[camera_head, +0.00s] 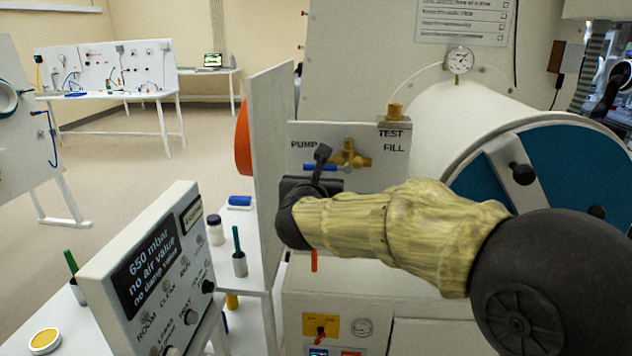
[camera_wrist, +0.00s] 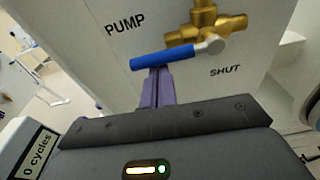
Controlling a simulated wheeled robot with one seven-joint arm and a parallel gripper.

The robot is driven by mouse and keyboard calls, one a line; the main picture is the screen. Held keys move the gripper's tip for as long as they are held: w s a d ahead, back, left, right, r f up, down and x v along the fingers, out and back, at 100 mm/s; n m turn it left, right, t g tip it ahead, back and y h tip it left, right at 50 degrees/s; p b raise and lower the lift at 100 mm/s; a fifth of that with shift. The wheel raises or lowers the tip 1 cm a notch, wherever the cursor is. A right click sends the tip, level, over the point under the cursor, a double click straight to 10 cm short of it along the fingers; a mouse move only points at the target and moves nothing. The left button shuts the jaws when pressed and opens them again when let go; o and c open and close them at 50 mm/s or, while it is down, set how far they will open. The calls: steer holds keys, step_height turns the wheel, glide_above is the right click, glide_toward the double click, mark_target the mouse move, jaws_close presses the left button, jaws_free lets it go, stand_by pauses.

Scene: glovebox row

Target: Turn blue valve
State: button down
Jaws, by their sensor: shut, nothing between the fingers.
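The blue valve lever (camera_head: 328,167) sits on a brass valve body (camera_head: 350,155) on the pale panel. In the wrist view the blue lever (camera_wrist: 163,58) points left from its metal pivot below the brass body (camera_wrist: 207,20), nearly level, with its left end slightly lower. "PUMP" is printed at upper left and "SHUT" at lower right. My gripper (camera_wrist: 158,72) is shut and empty, its fingertips right at the lower edge of the blue lever. I cannot tell whether they touch it. In the head view my gripper (camera_head: 320,158) crosses in front of the lever's left part.
A tilted control box (camera_head: 150,270) stands at lower left. A white upright board (camera_head: 268,150) with an orange disc is left of the valve panel. A large cylinder with a blue door (camera_head: 550,170) is at right. A gauge (camera_head: 459,60) is above.

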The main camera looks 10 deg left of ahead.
steer(key=shift+f, duration=0.15)
step_height(320, 180, down, 4)
steer(key=b, duration=0.5)
steer(key=s+r+b, duration=0.1)
steer(key=s, duration=0.8)
steer(key=shift+d+r, duration=0.2)
steer(key=shift+r, duration=0.15)
steer(key=shift+d, duration=0.1)
